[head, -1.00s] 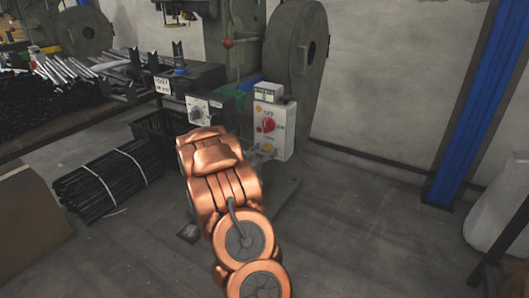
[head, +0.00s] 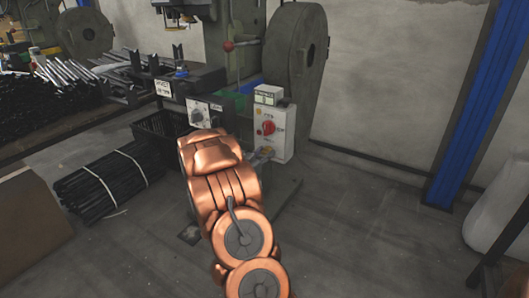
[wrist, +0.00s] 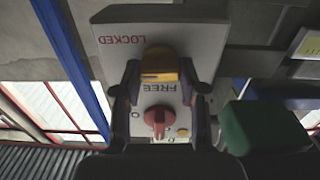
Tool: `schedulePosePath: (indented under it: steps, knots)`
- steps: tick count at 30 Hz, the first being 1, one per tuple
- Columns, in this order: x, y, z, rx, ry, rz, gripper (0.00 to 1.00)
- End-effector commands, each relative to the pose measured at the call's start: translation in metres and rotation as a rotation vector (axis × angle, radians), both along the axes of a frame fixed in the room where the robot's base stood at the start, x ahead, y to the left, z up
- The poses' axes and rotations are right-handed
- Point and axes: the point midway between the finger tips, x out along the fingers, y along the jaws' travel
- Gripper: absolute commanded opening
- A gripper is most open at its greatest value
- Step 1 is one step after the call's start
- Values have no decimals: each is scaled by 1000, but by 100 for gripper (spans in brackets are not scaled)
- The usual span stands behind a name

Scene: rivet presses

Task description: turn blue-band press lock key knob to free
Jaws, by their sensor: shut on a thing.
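The white control box (head: 283,145) stands on the press, with a red rotary switch (head: 268,128) on its front. In the wrist view the box face (wrist: 115,55) appears upside down. A yellow key knob (wrist: 159,62) sits between the printed words LOCKED and FREE. My gripper (wrist: 160,76) is shut on this knob, one dark finger on each side. The knob's dark mark lies on its edge towards FREE; its exact angle is hard to tell. The red switch (wrist: 157,118) shows below it.
A second grey box with a dial (head: 198,116) is left of the control box. The press flywheel (head: 298,50) rises behind. Bundled black rods (head: 105,183) lie on the floor at left. A blue post (head: 465,110) stands at right.

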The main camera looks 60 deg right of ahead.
Motion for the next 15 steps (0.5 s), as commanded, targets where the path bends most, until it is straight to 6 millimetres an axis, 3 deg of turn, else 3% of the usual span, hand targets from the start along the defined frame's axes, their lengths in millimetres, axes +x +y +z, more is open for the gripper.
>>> schedulePosePath:
  steps: [15]
  knots:
    - [1, 0, 9, -11, 288, -1, 7]
